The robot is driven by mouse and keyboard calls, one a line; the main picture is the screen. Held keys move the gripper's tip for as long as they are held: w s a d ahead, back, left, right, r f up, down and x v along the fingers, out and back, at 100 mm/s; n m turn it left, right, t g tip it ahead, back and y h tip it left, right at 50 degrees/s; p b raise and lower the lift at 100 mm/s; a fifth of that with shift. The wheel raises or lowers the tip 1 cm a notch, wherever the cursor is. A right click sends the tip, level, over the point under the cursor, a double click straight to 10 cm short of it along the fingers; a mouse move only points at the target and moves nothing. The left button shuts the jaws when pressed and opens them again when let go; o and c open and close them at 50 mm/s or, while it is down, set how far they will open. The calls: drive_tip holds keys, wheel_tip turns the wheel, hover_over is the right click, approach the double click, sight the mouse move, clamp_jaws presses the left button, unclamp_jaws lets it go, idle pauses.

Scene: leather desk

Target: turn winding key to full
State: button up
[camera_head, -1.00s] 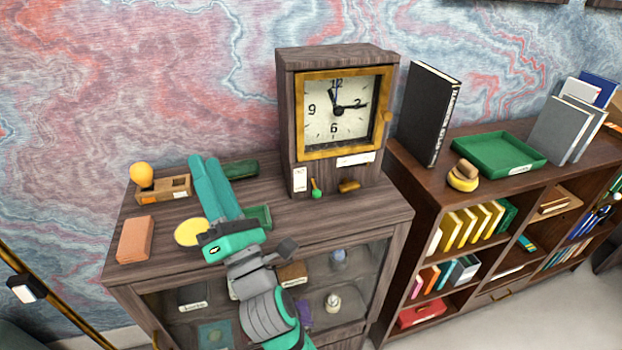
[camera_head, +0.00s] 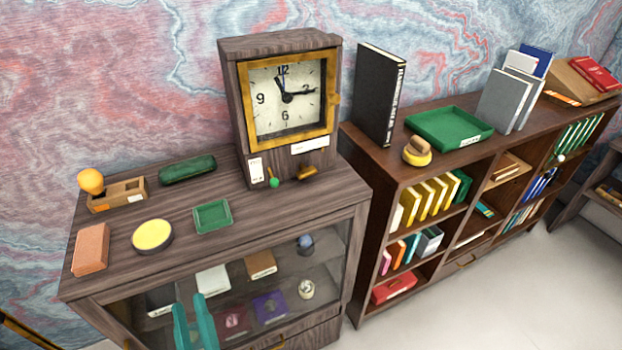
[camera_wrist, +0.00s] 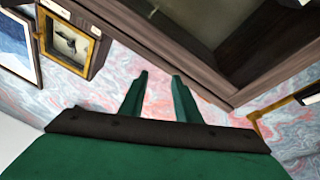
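A dark wooden clock (camera_head: 285,100) with a gold-framed white dial stands on the cabinet's back right. A small brass piece (camera_head: 307,173) shows at the foot of its front. Beside it is a small thing with a green round end (camera_head: 273,182). I cannot tell which of these is the winding key, nor how far it is turned. My gripper (camera_head: 196,312) is low in front of the cabinet, well away from the clock, with its teal fingers apart. In the wrist view my gripper (camera_wrist: 160,85) is open and empty.
The cabinet top (camera_head: 160,210) holds a green tray (camera_head: 212,216), a yellow-topped round tin (camera_head: 152,235), a brick-like block (camera_head: 91,249), a dark green case (camera_head: 188,169) and a wooden holder (camera_head: 118,194). A bookshelf (camera_head: 365,165) stands to the right.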

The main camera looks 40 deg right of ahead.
drive_tip(key=s+a+f+m+g+y, duration=0.2)
drive_tip(key=s+a+f+g+y, duration=0.15)
drive_tip(key=s+f, duration=0.75)
drive_tip(key=s+d+f+g+y, duration=0.1)
drive_tip(key=s+f, duration=0.1)
drive_tip(key=s, duration=0.5)
drive_tip(key=s+f+y, duration=0.1)
drive_tip(key=s+f, duration=0.2)
drive_tip(key=s, duration=0.4)
drive_tip(key=shift+d+f+g, duration=0.35)
